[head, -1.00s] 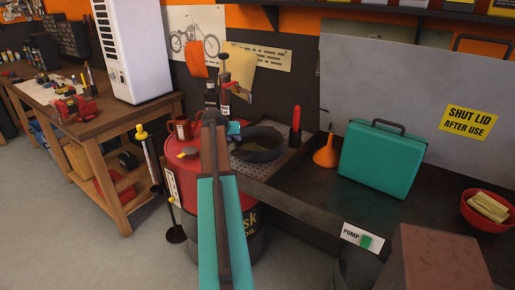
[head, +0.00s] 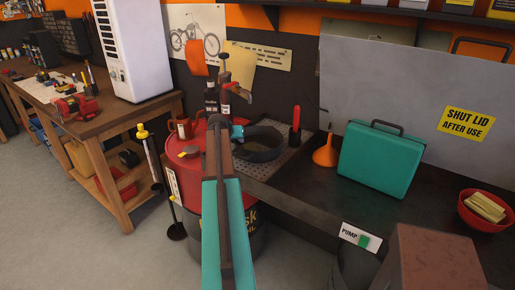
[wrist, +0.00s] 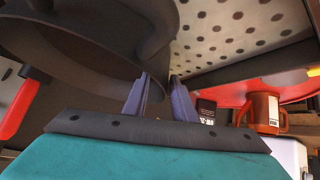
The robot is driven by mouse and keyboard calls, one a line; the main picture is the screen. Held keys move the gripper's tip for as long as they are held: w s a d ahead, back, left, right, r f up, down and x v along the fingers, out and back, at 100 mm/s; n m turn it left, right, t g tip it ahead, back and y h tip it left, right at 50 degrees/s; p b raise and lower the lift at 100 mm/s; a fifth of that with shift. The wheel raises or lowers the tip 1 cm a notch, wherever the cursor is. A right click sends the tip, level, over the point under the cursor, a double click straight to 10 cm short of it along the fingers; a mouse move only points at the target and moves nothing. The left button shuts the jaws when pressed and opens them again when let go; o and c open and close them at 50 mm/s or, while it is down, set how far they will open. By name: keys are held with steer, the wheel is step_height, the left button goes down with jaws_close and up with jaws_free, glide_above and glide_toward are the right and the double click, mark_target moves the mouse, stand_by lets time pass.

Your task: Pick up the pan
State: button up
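The pan (head: 265,152) is a dark, round, shallow vessel standing on the perforated metal tray (head: 293,158) beside the red drum. In the wrist view the pan (wrist: 60,65) fills the upper left, with its dark curved rim close in front of the fingers. My gripper (head: 243,130) is at the pan's left rim in the head view, partly hidden by my own arm. In the wrist view the two purple-grey fingers of my gripper (wrist: 160,78) are apart, with the pan's edge near their tips. I cannot tell whether they touch it.
An orange funnel (head: 325,153), a teal case (head: 379,160) and a red bowl (head: 484,212) are to the right. A red-handled tool (head: 296,120) stands behind the tray.

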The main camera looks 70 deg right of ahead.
jaws_close()
stand_by(1.3)
steer(key=shift+r, duration=0.1)
